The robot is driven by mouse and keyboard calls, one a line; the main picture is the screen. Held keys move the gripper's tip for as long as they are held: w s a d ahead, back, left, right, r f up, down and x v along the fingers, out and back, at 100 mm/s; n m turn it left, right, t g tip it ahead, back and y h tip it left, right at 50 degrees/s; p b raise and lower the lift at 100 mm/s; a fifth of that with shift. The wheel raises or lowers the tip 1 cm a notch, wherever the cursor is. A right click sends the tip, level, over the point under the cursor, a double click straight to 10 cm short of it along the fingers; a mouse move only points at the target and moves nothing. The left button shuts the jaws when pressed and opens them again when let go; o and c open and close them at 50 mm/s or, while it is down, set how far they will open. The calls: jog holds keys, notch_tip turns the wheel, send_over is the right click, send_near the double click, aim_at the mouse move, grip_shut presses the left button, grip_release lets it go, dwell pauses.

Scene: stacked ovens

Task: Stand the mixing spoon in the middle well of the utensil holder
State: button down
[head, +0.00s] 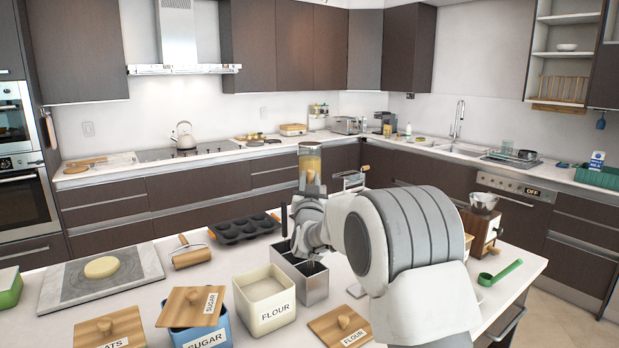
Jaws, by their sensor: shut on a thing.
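The utensil holder (313,288) is a grey metal box with open wells on the counter, just right of the muffin tin. My gripper (304,242) is over the holder, partly hidden behind my own arm, and its fingertips are hard to make out. A dark upright handle (284,220) stands at the holder's left end.
A flour canister (265,301) stands close left of the holder, with a blue sugar canister (199,334) beyond it. A muffin tin (244,229) and rolling pin (190,254) lie behind. A wooden lid (339,326) lies in front. A green scoop (499,273) is at right.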

notch_tip(320, 180, down, 3)
jog(key=shift+w+f, duration=0.1)
jog(key=shift+w, duration=0.05)
jog(key=shift+w+a+f+n+g+p, duration=0.35)
jog(key=shift+w+a+f+g+p, duration=0.2)
jog(key=shift+w+f, duration=0.5)
jog(key=shift+w+a+f+n+g+p, duration=0.45)
jog(key=shift+w+a+f, duration=0.25)
jog(key=shift+f, duration=0.6)
jog(key=shift+w+a+f+n+g+p, duration=0.35)
jog(key=shift+w+a+f+p, duration=0.25)
jog(key=shift+w+f, duration=0.45)
jog(key=shift+s+f, duration=0.15)
jog(key=c, duration=0.6)
grip_release()
notch_tip(320, 180, up, 10)
jog(key=p, duration=0.4)
